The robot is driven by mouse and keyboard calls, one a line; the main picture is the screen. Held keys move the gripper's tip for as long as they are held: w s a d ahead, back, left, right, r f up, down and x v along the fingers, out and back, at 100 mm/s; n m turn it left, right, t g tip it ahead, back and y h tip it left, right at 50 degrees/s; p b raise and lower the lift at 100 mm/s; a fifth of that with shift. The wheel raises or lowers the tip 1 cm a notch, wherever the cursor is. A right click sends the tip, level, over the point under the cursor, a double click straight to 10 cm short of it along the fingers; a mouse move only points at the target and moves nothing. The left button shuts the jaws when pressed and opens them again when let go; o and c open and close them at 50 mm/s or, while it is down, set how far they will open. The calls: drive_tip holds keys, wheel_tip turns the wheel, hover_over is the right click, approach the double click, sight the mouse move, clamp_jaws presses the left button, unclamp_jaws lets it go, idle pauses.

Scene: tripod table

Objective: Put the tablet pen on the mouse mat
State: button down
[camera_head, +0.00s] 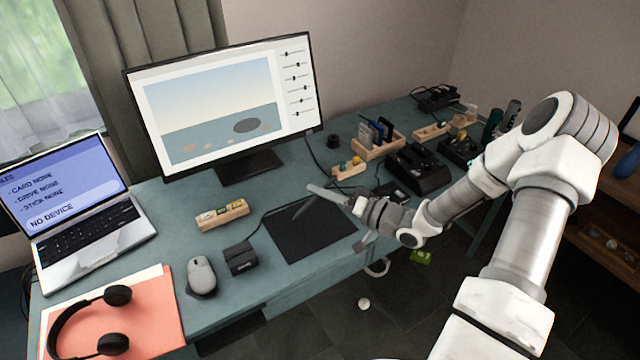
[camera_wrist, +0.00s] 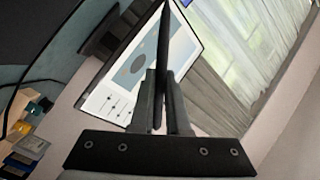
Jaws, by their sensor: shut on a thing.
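In the wrist view, my gripper (camera_wrist: 161,100) is shut on the pen (camera_wrist: 164,45), which shows as a dark tapered shape reaching out past the fingers.
A black box (camera_head: 240,258) and a grey mouse (camera_head: 201,277) stand left of the mat. A wooden block (camera_head: 222,214) lies behind them. The monitor (camera_head: 225,100) is at the back. Wooden holders (camera_head: 377,146) and a black dock (camera_head: 418,168) are to the right.

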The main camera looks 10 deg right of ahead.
drive_tip(key=shift+w+d+r+m, duration=0.15)
drive_tip(key=shift+w+m, duration=0.05)
drive_tip(key=shift+m, duration=0.4)
wheel_tip(320, 180, down, 13)
drive_tip(key=b, duration=0.9)
drive_tip(key=shift+r, duration=0.15)
drive_tip(key=c, duration=0.6)
unclamp_jaws()
drive_tip(key=shift+r, duration=0.2)
